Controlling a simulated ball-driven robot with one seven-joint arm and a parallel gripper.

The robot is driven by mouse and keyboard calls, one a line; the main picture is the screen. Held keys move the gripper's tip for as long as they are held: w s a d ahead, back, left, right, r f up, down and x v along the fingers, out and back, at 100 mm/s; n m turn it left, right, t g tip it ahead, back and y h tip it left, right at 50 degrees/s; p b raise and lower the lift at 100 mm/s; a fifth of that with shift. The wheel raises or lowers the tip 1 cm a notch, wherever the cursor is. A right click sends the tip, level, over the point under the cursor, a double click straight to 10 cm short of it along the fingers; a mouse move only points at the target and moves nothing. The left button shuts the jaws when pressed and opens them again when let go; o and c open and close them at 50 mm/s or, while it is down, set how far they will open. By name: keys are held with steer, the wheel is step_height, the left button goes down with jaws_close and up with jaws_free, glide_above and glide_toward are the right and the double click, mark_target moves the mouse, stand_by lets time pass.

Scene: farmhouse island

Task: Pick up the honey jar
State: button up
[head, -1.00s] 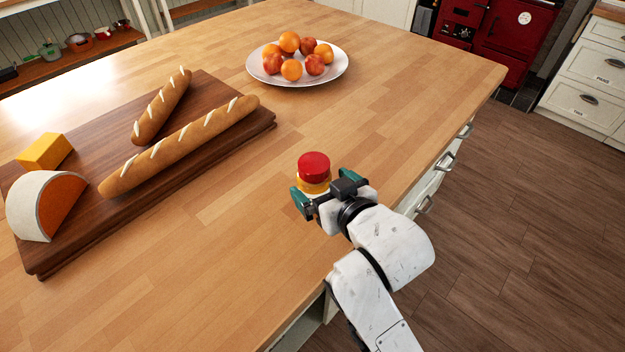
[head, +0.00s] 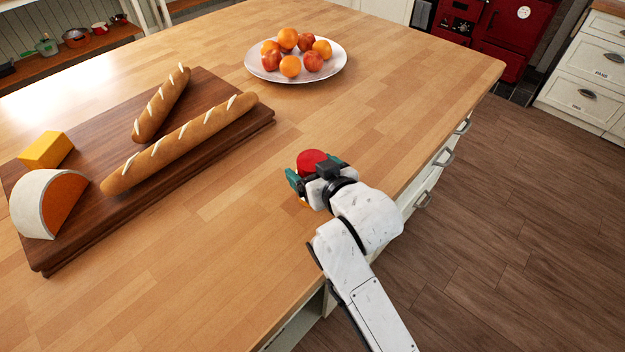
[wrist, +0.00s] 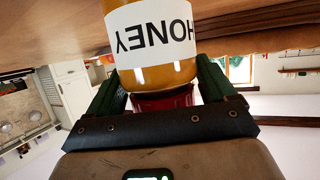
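The honey jar (head: 311,160) stands near the right edge of the wooden island top, its red lid showing above my gripper and a bit of amber below it. In the wrist view the jar (wrist: 152,40) appears upside down, with a white HONEY label, amber glass and the red lid partly hidden behind my gripper. My gripper (head: 313,171) has its green fingers on either side of the jar, near its upper part. They look spread, and I see no clear grip on it. The jar's base is out of the wrist view.
A dark cutting board (head: 80,232) with two baguettes (head: 185,143), a yellow block (head: 47,150) and an orange-cut white-rind wheel (head: 48,205) lies to the left. A white plate (head: 335,70) of fruit stands behind. Bare wooden island top (head: 225,220) lies between board and jar.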

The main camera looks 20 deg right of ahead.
steer(key=shift+r, duration=0.1)
steer(key=c, duration=1)
steer(key=shift+r, duration=0.15)
steer(key=shift+r, duration=0.6)
steer(key=s+d+r+p, duration=0.1)
steer(key=s+r+p, duration=0.1)
steer(key=s+r, duration=0.1)
steer(key=s+d+r+p, duration=0.1)
steer(key=s+r+p, duration=0.1)
steer(key=s+r, duration=0.2)
steer(key=s+d+r+p, duration=0.1)
steer(key=s+r+p, duration=0.1)
steer(key=s+r, duration=0.2)
steer(key=shift+f+v, duration=0.2)
steer(key=shift+v, duration=1.05)
steer(key=shift+s+d, duration=0.15)
